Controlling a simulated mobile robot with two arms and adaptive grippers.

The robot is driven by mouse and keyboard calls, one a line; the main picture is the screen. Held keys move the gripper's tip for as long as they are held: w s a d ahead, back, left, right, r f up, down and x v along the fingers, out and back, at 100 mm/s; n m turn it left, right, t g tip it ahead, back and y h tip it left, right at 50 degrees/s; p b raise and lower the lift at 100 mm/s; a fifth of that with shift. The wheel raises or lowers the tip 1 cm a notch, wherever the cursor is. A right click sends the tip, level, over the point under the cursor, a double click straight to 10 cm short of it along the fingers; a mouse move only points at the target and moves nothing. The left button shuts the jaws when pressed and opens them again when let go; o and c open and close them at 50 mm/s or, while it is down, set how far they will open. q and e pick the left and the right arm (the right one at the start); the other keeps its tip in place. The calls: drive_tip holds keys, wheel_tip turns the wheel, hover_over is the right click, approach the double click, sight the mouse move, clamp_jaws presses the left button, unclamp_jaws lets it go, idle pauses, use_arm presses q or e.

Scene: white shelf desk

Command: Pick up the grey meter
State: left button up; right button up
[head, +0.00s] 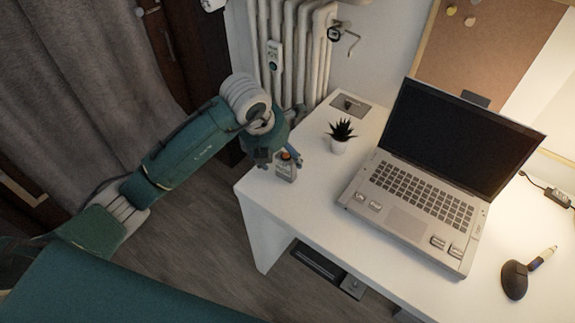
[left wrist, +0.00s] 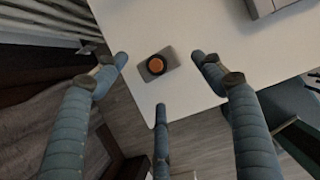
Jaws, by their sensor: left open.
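The grey meter (head: 286,173) is a small grey box with a dark and orange round top, upright on the white desk near its left corner. My right gripper is not in view.
The white desk (head: 315,205) holds an open laptop (head: 405,215), a small potted plant (head: 339,146) right of the meter, and a dark mouse-like stand (head: 514,280) at the right. A radiator (head: 310,50) stands behind the desk. The desk's left edge is close to the meter.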

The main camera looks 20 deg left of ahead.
sight(284, 158)
use_arm(q)
drive_tip(key=p+x, duration=0.1)
drive_tip(key=x, duration=0.3)
drive_tip(key=shift+w+d+f, duration=0.1)
drive_tip(key=shift+w+f, duration=0.3)
drive_tip(key=shift+f, duration=0.25)
drive_tip(key=c, duration=1.7)
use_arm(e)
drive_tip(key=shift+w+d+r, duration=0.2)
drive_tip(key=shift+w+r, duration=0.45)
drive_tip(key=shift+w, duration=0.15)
